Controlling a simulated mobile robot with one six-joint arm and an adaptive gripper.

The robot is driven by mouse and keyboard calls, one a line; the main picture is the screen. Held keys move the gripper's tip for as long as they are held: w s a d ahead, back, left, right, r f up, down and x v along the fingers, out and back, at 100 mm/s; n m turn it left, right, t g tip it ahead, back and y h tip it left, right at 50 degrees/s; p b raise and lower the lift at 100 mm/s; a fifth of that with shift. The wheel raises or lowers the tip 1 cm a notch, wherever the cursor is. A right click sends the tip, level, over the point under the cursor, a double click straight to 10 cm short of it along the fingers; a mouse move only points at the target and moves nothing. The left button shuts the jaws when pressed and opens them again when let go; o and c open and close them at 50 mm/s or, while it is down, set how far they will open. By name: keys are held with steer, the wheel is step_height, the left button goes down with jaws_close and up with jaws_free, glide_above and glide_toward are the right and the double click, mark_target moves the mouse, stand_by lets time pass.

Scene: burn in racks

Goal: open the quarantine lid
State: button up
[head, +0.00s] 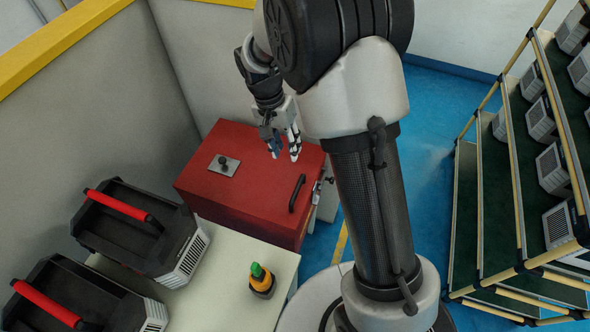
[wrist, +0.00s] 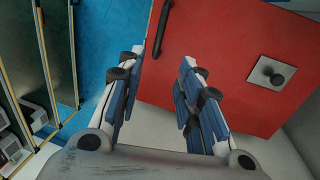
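The red quarantine box stands against the grey partition in the head view, and its flat red lid (head: 255,165) looks shut. A black bar handle (head: 297,193) sits near the lid's right edge; it also shows at the top of the wrist view (wrist: 160,27). A metal plate with a black knob (head: 224,165) is on the left part of the lid, and at the right in the wrist view (wrist: 271,74). My gripper (head: 284,153) is open and empty above the lid, apart from the handle. In the wrist view its fingers (wrist: 163,62) are spread with nothing between them.
A pale bench (head: 220,300) in front of the box holds two black crates with red handles (head: 135,235) (head: 75,300) and a small green-and-orange item on a black base (head: 261,280). A shelf rack (head: 515,160) with several grey units stands right. Blue floor (head: 435,120) lies between.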

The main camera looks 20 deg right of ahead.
mark_target(298, 186)
steer(key=f+b, duration=0.1)
steer(key=f, duration=0.4)
steer(key=s+d+f+b, duration=0.1)
steer(key=f+b, duration=0.1)
steer(key=f, duration=0.3)
steer(key=s+d+f+b, duration=0.1)
steer(key=f, duration=0.5)
steer(key=shift+d+b, duration=0.25)
steer(key=shift+b, duration=0.1)
steer(key=shift+c, duration=0.4)
steer(key=shift+r, duration=0.1)
jaws_close()
